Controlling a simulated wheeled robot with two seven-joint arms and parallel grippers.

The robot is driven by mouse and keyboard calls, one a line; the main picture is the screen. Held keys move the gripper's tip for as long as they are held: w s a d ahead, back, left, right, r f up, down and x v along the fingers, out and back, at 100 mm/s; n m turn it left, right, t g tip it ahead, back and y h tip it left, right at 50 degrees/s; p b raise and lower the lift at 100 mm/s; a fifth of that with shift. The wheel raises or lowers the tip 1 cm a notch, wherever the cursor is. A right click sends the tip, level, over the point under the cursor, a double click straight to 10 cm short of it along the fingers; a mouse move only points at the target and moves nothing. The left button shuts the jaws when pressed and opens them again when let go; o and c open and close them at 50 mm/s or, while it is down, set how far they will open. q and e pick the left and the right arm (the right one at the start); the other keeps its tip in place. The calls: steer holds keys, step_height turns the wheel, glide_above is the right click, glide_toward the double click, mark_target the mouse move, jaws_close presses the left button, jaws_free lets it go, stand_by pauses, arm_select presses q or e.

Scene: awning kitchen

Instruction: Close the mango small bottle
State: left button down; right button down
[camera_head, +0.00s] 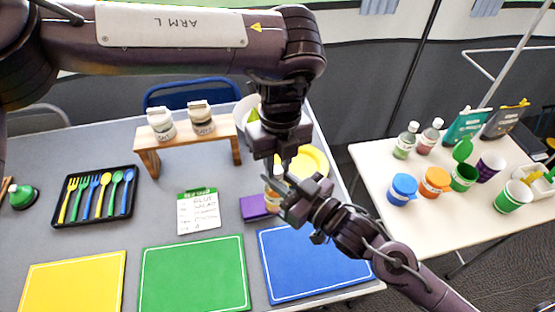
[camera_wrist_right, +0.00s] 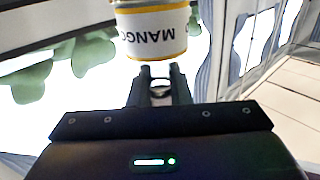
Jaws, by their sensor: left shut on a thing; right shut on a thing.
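The mango small bottle (camera_head: 271,201) is near the table's right side, between my two grippers, and partly hidden by them. Its white label with MANGO and an orange band shows upside down in the right wrist view (camera_wrist_right: 152,36). My right gripper (camera_head: 284,192) comes from the lower right and is shut on the bottle; its fingers (camera_wrist_right: 162,77) are at the label's edge. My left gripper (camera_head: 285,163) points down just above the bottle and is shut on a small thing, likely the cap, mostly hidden. I cannot tell whether cap and bottle touch.
A purple block (camera_head: 253,208) lies beside the bottle. A yellow plate (camera_head: 313,161) is behind it. Blue (camera_head: 310,265), green (camera_head: 193,275) and yellow (camera_head: 72,285) mats lie in front. A wooden stand (camera_head: 187,141) holds two jars. Several cups stand on the right table (camera_head: 420,220).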

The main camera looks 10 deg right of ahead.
mark_target(277, 169)
arm_select(q)
steer(key=shift+a+f, duration=0.1)
steer(key=shift+f, duration=0.25)
stand_by(0.3)
steer(key=c, duration=1.6)
jaws_free()
steer(key=shift+a, duration=0.1)
steer(key=shift+d+r, duration=0.2)
steer(key=shift+r, duration=1.9)
steer(key=shift+c, duration=1.4)
steer(key=shift+f, duration=0.2)
